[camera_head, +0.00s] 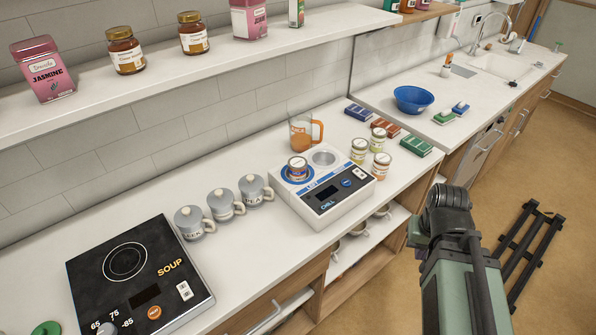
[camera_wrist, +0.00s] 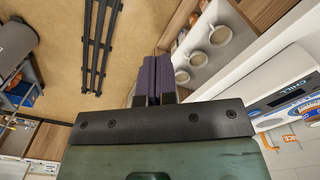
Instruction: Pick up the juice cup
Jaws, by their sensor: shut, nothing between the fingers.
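The juice cup (camera_head: 301,136) is a clear cup with orange contents and an orange handle. It stands upright at the back of the white chill unit, near the wall, in the head view. In the wrist view, part of an orange-marked cup (camera_wrist: 290,139) shows at the right edge, seemingly the same one. My gripper (camera_wrist: 156,62) shows two dark purple fingers pressed together and empty. It is well away from the cup, out over the floor side of the counter. In the head view my arm is at the lower right and the fingers cannot be made out.
The chill unit (camera_head: 322,203) also holds a small can (camera_head: 298,169) in front of the cup. Several labelled jars (camera_head: 359,151) stand to its right and grey lidded mugs (camera_head: 226,204) to its left. A soup hotplate (camera_head: 138,277) lies further left. A shelf (camera_head: 190,60) overhangs the counter's back.

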